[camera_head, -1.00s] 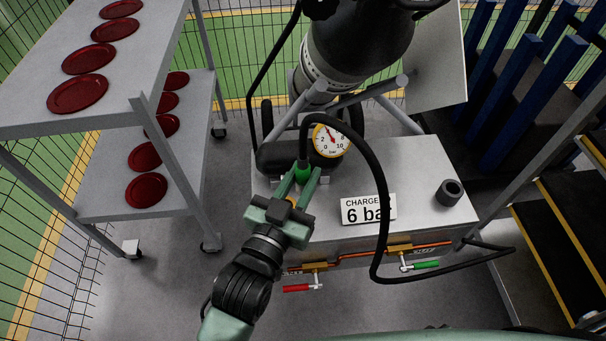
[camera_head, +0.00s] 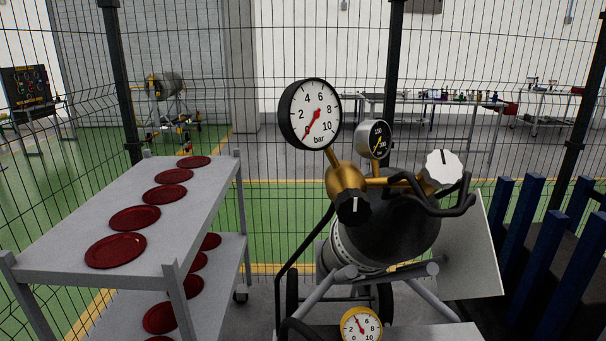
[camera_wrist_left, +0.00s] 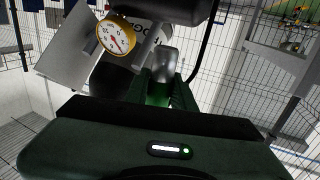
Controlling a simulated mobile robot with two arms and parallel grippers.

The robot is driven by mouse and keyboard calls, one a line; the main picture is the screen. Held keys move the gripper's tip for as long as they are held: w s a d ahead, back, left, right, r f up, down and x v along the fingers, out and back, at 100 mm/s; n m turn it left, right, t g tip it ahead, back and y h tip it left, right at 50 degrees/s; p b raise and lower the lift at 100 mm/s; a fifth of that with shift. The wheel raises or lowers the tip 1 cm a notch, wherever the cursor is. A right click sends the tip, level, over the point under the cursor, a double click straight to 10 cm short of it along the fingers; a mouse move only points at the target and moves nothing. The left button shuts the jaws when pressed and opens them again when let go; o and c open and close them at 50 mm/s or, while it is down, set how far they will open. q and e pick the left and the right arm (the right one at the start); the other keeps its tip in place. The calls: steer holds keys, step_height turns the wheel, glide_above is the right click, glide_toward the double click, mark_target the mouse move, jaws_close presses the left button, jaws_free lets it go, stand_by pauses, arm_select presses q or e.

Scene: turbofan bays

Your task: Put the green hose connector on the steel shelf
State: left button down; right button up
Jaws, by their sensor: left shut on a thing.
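In the left wrist view my left gripper (camera_wrist_left: 168,90) is shut on the green hose connector (camera_wrist_left: 157,100), which shows as a dark green patch between the fingers. A blurred grey shape stands at the fingertips, and I cannot tell whether it is part of the connector. The head view does not show my left gripper, the connector or my right gripper. A grey two-tier shelf unit (camera_head: 75,218) stands at the left of the head view. Several dark red discs (camera_head: 135,218) lie on its upper and lower boards. I cannot tell whether it is the steel shelf.
A gas cylinder (camera_head: 385,235) with gauges (camera_head: 316,113) stands at the centre right. A yellow-rimmed dial (camera_head: 361,325) is below it and shows in the left wrist view (camera_wrist_left: 116,33). Blue posts (camera_head: 535,260) are at the right. A wire fence (camera_head: 265,220) runs behind.

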arm_select(q)
steer(key=s+a+n+y, duration=0.2)
steer(key=s+a+y, duration=0.1)
steer(key=a, duration=0.5)
steer(key=s+a+n+t+y, duration=0.1)
steer(key=s+a+n+y, duration=0.1)
steer(key=a, duration=0.6)
steer(key=shift+s+a+y, duration=0.25)
steer(key=shift+s+y, duration=0.35)
steer(key=shift+d, duration=0.1)
